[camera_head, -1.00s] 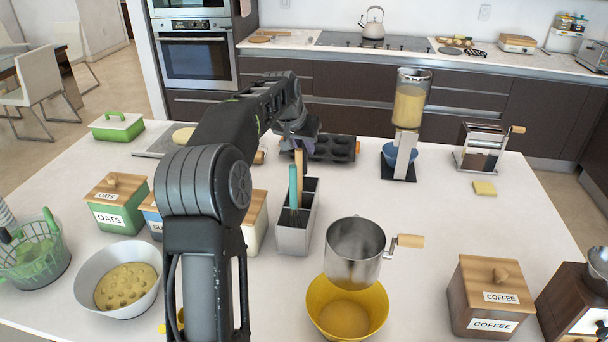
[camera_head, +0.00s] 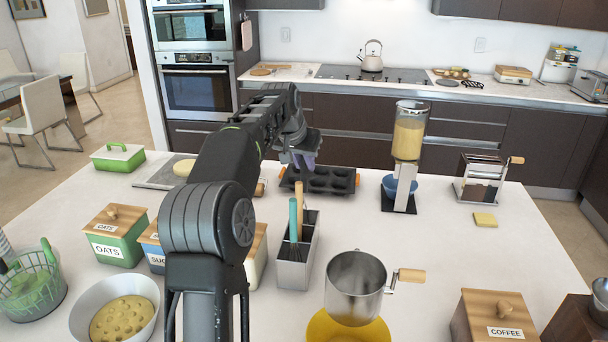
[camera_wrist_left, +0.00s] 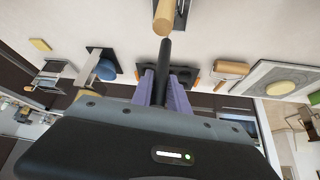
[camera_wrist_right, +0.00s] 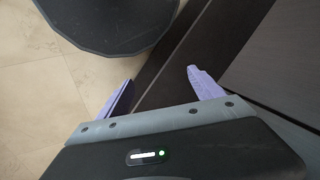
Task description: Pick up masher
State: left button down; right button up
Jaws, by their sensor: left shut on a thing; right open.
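The masher (camera_head: 300,197), as I take it, has a wooden handle and stands upright in the metal utensil holder (camera_head: 291,273), beside a teal-handled whisk (camera_head: 293,219). My left gripper (camera_head: 304,161) is right above the wooden handle. In the left wrist view, its purple fingers (camera_wrist_left: 164,88) are shut on a dark rod in line with the wooden handle (camera_wrist_left: 163,16), apparently the masher's upper end. The masher's head is hidden in the holder. My right gripper (camera_wrist_right: 160,88) is open and empty over the floor, and is outside the head view.
A steel mill (camera_head: 354,289) over a yellow bowl (camera_head: 345,329) stands right of the holder. Canisters (camera_head: 118,248) stand left, partly behind my left arm. A muffin tin (camera_head: 325,180) lies behind. A dispenser (camera_head: 408,150) stands further right.

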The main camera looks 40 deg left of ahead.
pick_arm(q)
notch_tip(320, 180, up, 13)
jog(key=p, duration=0.4)
pick_arm(e)
jog(key=v, duration=0.3)
jog(key=shift+a+r, duration=0.25)
jog(key=shift+r, duration=0.2)
pick_arm(q)
notch_tip(320, 180, down, 5)
jog(key=b, duration=0.5)
jog(key=shift+r, duration=0.15)
pick_arm(e)
jog(key=x, duration=0.2)
jog(key=d+x, duration=0.1)
jog(key=x, duration=0.1)
jog(key=shift+a+f, duration=0.1)
jog(key=shift+f, duration=0.3)
pick_arm(q)
jog(key=shift+r, duration=0.2)
pick_arm(e)
jog(key=shift+r, duration=0.2)
jog(key=shift+c, duration=0.4)
